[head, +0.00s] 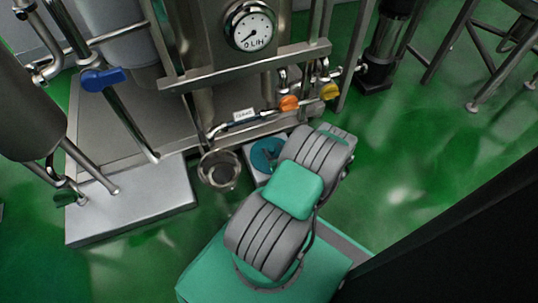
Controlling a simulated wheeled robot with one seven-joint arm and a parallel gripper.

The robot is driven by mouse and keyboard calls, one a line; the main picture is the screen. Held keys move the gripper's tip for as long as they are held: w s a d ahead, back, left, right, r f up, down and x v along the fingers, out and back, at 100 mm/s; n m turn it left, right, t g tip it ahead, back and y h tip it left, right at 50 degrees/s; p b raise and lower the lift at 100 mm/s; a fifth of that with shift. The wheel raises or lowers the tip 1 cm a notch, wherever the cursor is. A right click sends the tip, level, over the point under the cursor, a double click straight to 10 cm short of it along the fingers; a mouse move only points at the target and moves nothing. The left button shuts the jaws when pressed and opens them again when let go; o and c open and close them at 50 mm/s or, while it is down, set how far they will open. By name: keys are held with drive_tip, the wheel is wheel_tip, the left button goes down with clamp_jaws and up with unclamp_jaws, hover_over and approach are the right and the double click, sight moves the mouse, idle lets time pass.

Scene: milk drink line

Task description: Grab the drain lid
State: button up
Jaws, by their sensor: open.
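A round blue-teal disc (266,154) with a dark shape across its middle sits on a pale square base at floor level, in the middle of the head view. It may be the drain lid, but I cannot tell for sure. My arm covers its right side. Just left of it is a round metal bowl-like drain (219,169) with a dark inside, below a bent pipe. My grey and green arm reaches up from the bottom toward the disc. My gripper is not visible; the arm hides whatever lies beyond its far end.
A steel tank skid with a gauge (250,26) stands behind, with orange (289,103) and yellow (329,91) valve handles low on its pipes. A blue handle (103,79) and a grey plinth (130,205) are at left. Green floor (420,150) is open at right.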

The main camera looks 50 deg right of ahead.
sight(270, 147)
drive_tip(key=b+x, duration=0.1)
drive_tip(key=x, duration=0.1)
drive_tip(key=b+x, duration=0.1)
drive_tip(key=x, duration=0.1)
drive_tip(key=shift+w+f, duration=0.25)
drive_tip(key=shift+f, duration=0.2)
clamp_jaws()
drive_tip(key=shift+r, duration=0.1)
